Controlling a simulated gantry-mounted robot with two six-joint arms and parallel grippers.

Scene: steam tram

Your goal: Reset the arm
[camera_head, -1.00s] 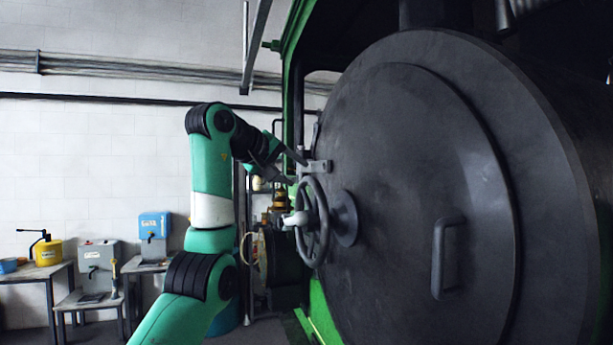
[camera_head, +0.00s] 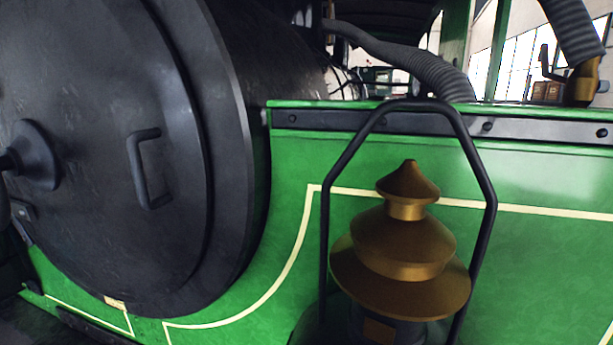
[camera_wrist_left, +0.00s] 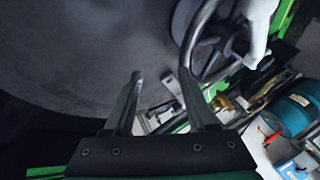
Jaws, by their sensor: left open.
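My left gripper (camera_wrist_left: 160,90) shows in the left wrist view with its two dark fingers apart and nothing between them. It faces the dark smokebox door, and the handwheel (camera_wrist_left: 205,40) with its pale handle (camera_wrist_left: 257,25) is just beyond it to the upper right. A gap seems to separate the fingers from the wheel. In the head view neither gripper is visible. The round black smokebox door (camera_head: 90,220) fills the left side there, with a bar handle (camera_head: 143,170) on it.
A brass-topped lantern (camera_head: 402,245) under a black hoop (camera_head: 485,165) stands in front of the green tram body (camera_head: 270,220). A ribbed hose (camera_head: 400,55) runs above. The left wrist view shows a blue-green drum (camera_wrist_left: 293,115) and shelving at the lower right.

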